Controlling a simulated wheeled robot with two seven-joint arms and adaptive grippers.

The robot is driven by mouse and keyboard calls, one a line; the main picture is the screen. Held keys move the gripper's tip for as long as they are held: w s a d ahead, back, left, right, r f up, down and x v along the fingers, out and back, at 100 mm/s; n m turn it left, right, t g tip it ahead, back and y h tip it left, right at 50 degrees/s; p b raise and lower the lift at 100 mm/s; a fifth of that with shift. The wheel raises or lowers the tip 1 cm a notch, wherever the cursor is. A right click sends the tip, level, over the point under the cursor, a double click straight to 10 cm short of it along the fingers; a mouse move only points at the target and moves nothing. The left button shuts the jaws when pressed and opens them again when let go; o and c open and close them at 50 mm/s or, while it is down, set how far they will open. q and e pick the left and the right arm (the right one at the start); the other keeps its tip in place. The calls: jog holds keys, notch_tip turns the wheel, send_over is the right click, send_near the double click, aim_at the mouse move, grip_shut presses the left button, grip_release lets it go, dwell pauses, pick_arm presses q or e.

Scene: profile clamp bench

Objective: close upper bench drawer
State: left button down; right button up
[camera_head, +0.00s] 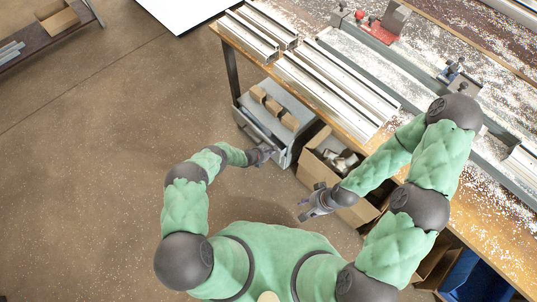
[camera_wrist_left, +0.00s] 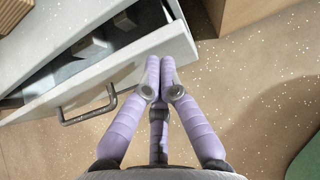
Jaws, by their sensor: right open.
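The grey drawer cabinet (camera_head: 289,103) stands under the bench's left end. Its upper drawer (camera_head: 256,126) is pulled partly out. In the left wrist view, the drawer's pale front (camera_wrist_left: 127,62) with a dark bar handle (camera_wrist_left: 88,108) stands out from the cabinet body (camera_wrist_left: 50,30), and grey items show in the gap. My left gripper (camera_wrist_left: 160,63) has its purple fingertips together, over the front panel near its right end, right of the handle; contact is unclear. It also shows beside the drawer in the head view (camera_head: 268,152). My right gripper (camera_head: 303,211) is open and empty, away from the cabinet.
A cardboard box (camera_head: 322,166) with metal parts stands right of the cabinet. The workbench (camera_head: 345,124) above carries long aluminium profiles (camera_head: 330,85). A blue bin (camera_head: 470,280) is under the bench at lower right. The floor (camera_head: 110,150) to the left is clear.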

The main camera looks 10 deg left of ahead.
pick_arm(q)
jog(key=shift+w+d, duration=0.1)
jog(key=shift+w+d+b, duration=0.75)
jog(key=shift+w+b, duration=0.25)
jog(key=shift+b, duration=0.05)
